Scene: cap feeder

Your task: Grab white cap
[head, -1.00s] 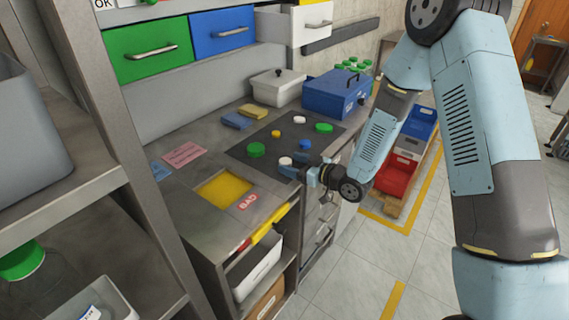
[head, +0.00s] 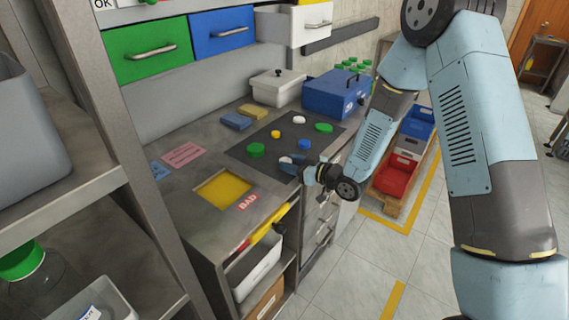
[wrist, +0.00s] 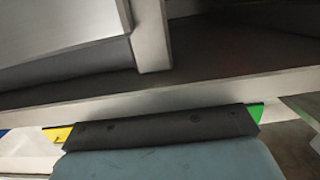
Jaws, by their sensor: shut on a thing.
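A white cap (head: 286,159) is at the front right part of the dark mat (head: 240,150) on the metal bench. My gripper (head: 289,164) is at this cap and shut on it, with its fingers partly hiding it. I cannot tell whether the cap touches the mat. A second white cap (head: 299,119) lies farther back on the mat, away from my gripper. The wrist view shows neither the fingers nor any cap.
Green caps (head: 256,150) (head: 323,127), a blue cap (head: 305,144) and a small yellow cap (head: 276,134) lie on the mat. A yellow-bottomed opening (head: 223,190) beside a BAD label (head: 248,201) is front left. A blue box (head: 336,94) stands behind.

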